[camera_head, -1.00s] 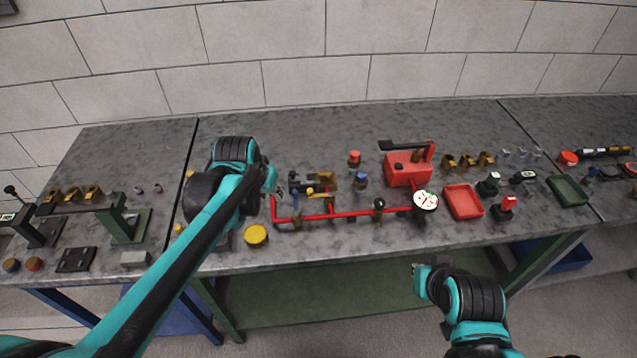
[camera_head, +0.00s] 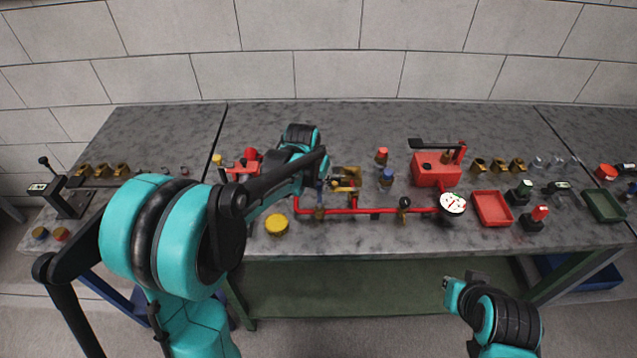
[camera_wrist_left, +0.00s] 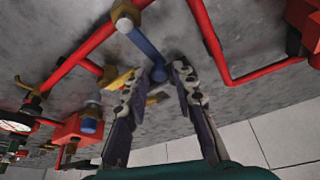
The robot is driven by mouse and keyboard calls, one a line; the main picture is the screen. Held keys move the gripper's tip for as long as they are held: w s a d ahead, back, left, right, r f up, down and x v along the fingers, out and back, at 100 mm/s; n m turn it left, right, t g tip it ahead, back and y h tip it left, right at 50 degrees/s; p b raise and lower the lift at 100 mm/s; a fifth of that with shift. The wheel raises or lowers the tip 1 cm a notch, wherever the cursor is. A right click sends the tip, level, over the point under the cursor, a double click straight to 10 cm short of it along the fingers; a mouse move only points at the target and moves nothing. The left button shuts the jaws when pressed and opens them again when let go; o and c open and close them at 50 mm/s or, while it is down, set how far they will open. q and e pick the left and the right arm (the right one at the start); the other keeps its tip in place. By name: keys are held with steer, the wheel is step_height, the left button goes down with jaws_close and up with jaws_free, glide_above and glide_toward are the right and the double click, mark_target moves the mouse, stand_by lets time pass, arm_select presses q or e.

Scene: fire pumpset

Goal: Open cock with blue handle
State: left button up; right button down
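The cock with the blue handle is on the red pipework. In the left wrist view its brass body (camera_wrist_left: 125,14) is at the top, and the blue handle (camera_wrist_left: 146,45) slants down from it towards my fingertips. My left gripper (camera_wrist_left: 168,70) is open, with its two fingers apart and the handle's lower end at the gap, close to the left finger. I cannot tell whether they touch. In the head view the left gripper (camera_head: 322,168) is above the left end of the red pipe (camera_head: 370,210), and my arm partly hides the cock. My right gripper (camera_head: 447,288) is low in front of the table, its fingers unclear.
A yellow-handled valve (camera_head: 346,184) is right beside the left gripper. A red pump box (camera_head: 436,169), a pressure gauge (camera_head: 453,203) and a red tray (camera_head: 492,208) stand further right. A yellow cap (camera_head: 277,224) lies near the front edge.

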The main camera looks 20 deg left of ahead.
arm_select(q)
jaws_close()
steer(key=shift+a, duration=0.1)
steer(key=shift+s+a+n+g+y+p, duration=0.55)
steer(key=shift+s+n+y, duration=0.45)
steer(key=shift+n, duration=2)
steer(key=shift+s+a+n+g+y+p, duration=0.35)
steer(key=shift+s+n+g+y, duration=0.7)
steer(key=shift+n, duration=1.95)
steer(key=shift+s+a+n+g+y+p, duration=0.45)
steer(key=shift+s+n, duration=0.85)
steer(key=shift+n, duration=1.7)
steer(key=shift+a, duration=0.1)
